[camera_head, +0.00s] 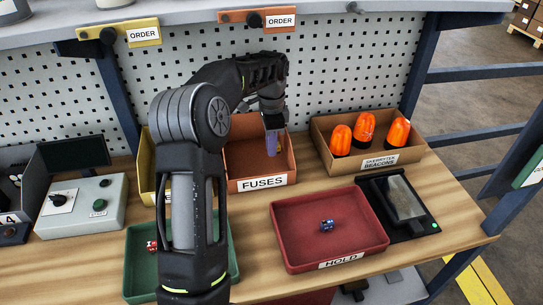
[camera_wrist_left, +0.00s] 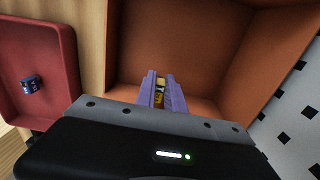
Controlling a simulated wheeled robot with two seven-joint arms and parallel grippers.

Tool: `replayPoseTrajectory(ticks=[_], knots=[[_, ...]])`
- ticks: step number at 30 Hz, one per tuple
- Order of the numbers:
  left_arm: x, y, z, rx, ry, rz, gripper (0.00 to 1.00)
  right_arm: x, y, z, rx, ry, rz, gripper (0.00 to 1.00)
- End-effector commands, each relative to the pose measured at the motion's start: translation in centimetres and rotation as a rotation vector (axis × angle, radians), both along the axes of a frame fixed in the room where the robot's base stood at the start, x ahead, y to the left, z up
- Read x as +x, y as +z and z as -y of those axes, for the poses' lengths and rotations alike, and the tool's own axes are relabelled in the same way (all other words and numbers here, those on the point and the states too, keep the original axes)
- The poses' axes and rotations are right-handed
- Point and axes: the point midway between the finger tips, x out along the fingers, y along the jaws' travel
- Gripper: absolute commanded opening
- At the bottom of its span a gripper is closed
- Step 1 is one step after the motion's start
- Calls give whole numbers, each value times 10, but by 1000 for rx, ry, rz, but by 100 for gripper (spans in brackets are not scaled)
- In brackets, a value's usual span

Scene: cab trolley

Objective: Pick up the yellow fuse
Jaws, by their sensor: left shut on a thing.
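My left gripper (camera_head: 273,143) reaches down into the orange-brown bin labelled FUSES (camera_head: 245,156). In the left wrist view its purple fingers (camera_wrist_left: 158,92) are shut on the yellow fuse (camera_wrist_left: 160,88), which shows between them with dark markings. In the head view only a small yellow bit of the fuse shows beside the fingers. The rest of the bin (camera_wrist_left: 200,40) looks empty in the wrist view. I cannot tell whether the fuse touches the bin floor. My right gripper is not in view.
A red HOLD tray (camera_head: 285,262) with a small blue part (camera_head: 327,225) stands in front of the bin. A beacon box (camera_head: 345,172) with several orange beacons is to the right. A green tray (camera_head: 137,262) and a yellow bin (camera_head: 146,165) are to the left.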

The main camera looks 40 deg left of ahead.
Motion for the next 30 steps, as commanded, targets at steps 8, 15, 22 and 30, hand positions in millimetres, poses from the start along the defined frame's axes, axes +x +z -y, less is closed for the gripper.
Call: replayPoseTrajectory(ticks=[8, 15, 22, 30], knots=[[1, 46, 0, 0, 0, 1, 0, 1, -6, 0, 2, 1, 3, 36], [0, 53, 0, -1, 0, -1, 0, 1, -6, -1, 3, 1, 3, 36], [0, 53, 0, -1, 0, -1, 0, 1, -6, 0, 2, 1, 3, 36], [0, 53, 0, -1, 0, -1, 0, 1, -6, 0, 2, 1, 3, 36]])
